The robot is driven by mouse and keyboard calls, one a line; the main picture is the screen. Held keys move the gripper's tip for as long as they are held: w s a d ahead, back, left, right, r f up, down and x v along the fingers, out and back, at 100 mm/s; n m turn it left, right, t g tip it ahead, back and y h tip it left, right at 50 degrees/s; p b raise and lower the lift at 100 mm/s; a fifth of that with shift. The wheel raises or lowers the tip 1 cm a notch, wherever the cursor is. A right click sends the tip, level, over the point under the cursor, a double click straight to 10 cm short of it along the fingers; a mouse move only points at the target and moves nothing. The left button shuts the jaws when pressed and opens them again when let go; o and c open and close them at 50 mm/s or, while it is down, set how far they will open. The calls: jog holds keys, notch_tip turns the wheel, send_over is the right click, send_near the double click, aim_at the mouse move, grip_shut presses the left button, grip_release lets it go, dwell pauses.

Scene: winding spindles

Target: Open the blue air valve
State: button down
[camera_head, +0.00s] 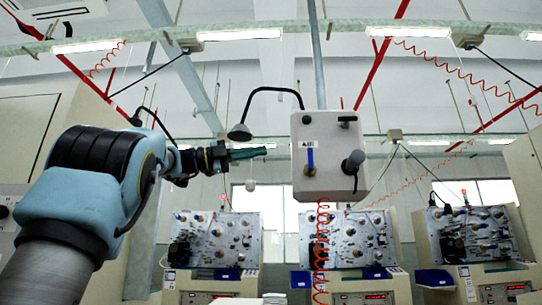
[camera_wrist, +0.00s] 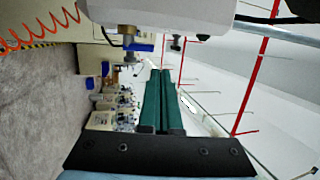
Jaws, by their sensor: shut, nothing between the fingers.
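The blue air valve handle (camera_head: 310,158) is on the front of a white box (camera_head: 326,185), hanging straight down above a brass fitting with an orange coiled hose. In the wrist view the blue handle (camera_wrist: 144,47) sticks out beside the fitting, near the white box (camera_wrist: 160,10) at the top. My gripper (camera_head: 264,152) is left of the box at about the handle's height, pointing right. Its two green fingers (camera_wrist: 161,73) are together and empty, apart from the handle. No contact with the box shows.
A black lamp (camera_head: 240,131) on a curved arm hangs above my gripper. A black knob (camera_head: 353,163) is on the box's right side. Several winding machines (camera_head: 347,238) stand behind and below. The orange coiled hose (camera_head: 320,260) hangs under the box.

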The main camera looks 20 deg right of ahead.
jog(key=shift+r+v, duration=0.25)
jog(key=shift+v, duration=1)
